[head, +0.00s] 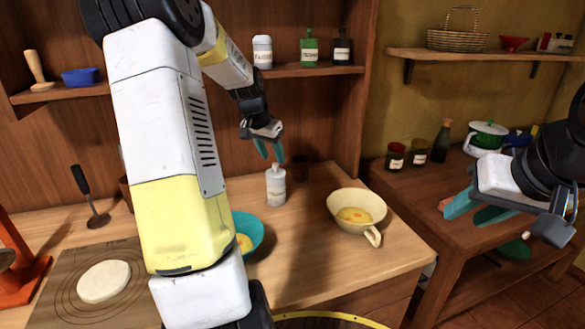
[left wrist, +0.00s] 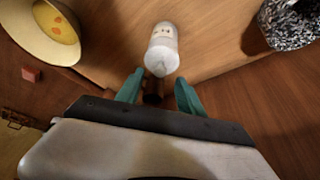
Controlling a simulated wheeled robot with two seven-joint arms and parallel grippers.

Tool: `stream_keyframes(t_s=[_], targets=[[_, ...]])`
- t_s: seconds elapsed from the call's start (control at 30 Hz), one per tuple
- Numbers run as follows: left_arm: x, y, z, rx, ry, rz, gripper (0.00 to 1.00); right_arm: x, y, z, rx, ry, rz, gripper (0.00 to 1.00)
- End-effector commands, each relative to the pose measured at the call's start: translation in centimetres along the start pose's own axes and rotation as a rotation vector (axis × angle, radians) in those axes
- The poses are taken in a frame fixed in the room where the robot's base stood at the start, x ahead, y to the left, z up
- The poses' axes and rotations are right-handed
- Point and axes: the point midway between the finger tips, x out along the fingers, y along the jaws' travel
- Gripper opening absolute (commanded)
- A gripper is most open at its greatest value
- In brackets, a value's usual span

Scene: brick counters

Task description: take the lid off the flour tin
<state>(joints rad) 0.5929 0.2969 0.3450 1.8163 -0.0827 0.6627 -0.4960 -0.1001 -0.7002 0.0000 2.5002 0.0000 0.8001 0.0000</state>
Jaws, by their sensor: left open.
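A white, bottle-shaped container with a narrower top (head: 276,187) stands upright on the wooden counter; it also shows in the left wrist view (left wrist: 162,52). Its label is too small to read. Another white jar with dark lettering (head: 262,52) stands on the wall shelf; its label seems to begin with F. I cannot tell for sure which is the flour tin. My left gripper (head: 268,150) is open and empty above the counter container, teal fingers pointing down, apart from it. My right gripper (head: 474,211) is open and empty at the right, away from both.
A cream bowl with yellow contents (head: 345,203) stands right of the container, a teal bowl (head: 247,233) to its left. Dough (head: 104,281) lies on a mat at left. Green and dark bottles share the shelf (head: 320,70).

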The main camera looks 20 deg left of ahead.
Motion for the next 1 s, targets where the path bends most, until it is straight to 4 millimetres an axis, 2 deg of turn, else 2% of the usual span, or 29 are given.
stream_keyframes(t_s=[0.1, 0.2, 0.5, 0.73, 1.0], targets=[[2.0, 0.1, 0.1, 0.001, -0.002, 0.003, 0.45, 0.0, 0.0, 0.0, 0.000, 0.000, 0.000, 0.36], [3.1, 0.1, 0.1, 0.000, -0.002, 0.001, 0.45, 0.0, 0.0, 0.0, 0.000, 0.000, 0.000, 0.36], [3.6, 0.0, 0.1, 0.000, 0.000, -0.001, 0.45, 0.0, 0.0, 0.0, 0.000, 0.000, 0.000, 0.36], [3.6, 0.0, 0.1, 0.000, 0.000, -0.001, 0.00, 0.0, 0.0, 0.0, 0.000, 0.000, 0.000, 0.36], [3.5, 0.0, 0.0, 0.000, 0.000, -0.001, 0.00, 0.0, 0.0, 0.0, 0.000, 0.000, 0.000, 0.36]])
